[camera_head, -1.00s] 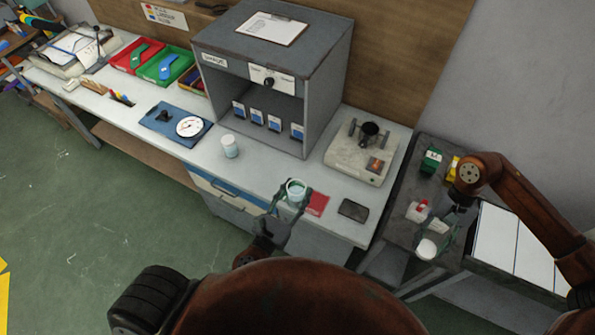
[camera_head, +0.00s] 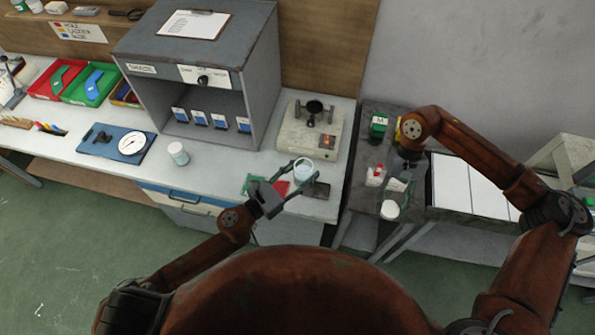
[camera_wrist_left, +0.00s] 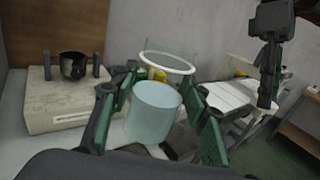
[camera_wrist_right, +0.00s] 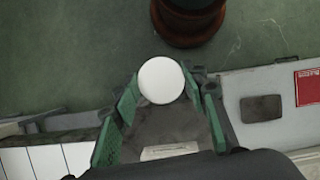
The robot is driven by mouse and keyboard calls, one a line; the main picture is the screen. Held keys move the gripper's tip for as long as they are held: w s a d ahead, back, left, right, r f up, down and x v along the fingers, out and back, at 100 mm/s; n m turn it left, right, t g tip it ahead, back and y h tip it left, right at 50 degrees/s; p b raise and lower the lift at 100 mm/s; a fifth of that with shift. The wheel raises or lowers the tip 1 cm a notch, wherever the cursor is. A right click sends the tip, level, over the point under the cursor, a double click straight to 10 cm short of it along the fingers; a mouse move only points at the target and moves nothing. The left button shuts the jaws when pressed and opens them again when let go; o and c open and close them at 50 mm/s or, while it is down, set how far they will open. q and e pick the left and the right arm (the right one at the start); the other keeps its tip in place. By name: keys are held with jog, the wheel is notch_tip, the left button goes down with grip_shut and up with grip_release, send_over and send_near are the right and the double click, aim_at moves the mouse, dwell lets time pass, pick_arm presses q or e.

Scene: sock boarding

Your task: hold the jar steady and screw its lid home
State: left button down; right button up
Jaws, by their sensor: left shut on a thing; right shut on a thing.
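The jar (camera_head: 303,172) is a clear glass with pale blue contents and a white rim. It is open at the top and looks roughly upright. My left gripper (camera_head: 290,183) is shut around its side, and the left wrist view shows the jar (camera_wrist_left: 155,112) between the green finger pads. The lid (camera_head: 389,209) is a white disc. My right gripper (camera_head: 398,200) is shut on it over the dark side table, and the right wrist view shows the lid (camera_wrist_right: 161,80) at the fingertips. Jar and lid are well apart.
A red card (camera_head: 279,188) and a dark flat pad (camera_head: 317,190) lie on the bench by the jar. A beige device (camera_head: 305,142) stands behind. A white-topped container (camera_head: 178,154) stands left. Small green and red-white items crowd the dark side table (camera_head: 358,200).

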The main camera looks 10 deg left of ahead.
jog(key=w+a+r+m+y, duration=0.1)
jog(key=w+a+r+m, duration=0.15)
jog(key=a, duration=0.35)
jog(key=w+a+r+m+y, duration=0.1)
jog(key=w+a+r+m, duration=0.15)
jog(key=a+m, duration=0.2)
notch_tip(320, 180, up, 10)
jog(key=m+t+y, duration=0.2)
jog(key=m+t, duration=0.1)
jog(key=m, duration=0.5)
send_over(303, 173)
jog(key=w, duration=0.3)
jog(key=shift+s+d, duration=0.15)
jog(key=shift+d, duration=0.05)
jog(key=shift+f, duration=0.1)
notch_tip(303, 173, down, 4)
jog(key=shift+r, duration=0.15)
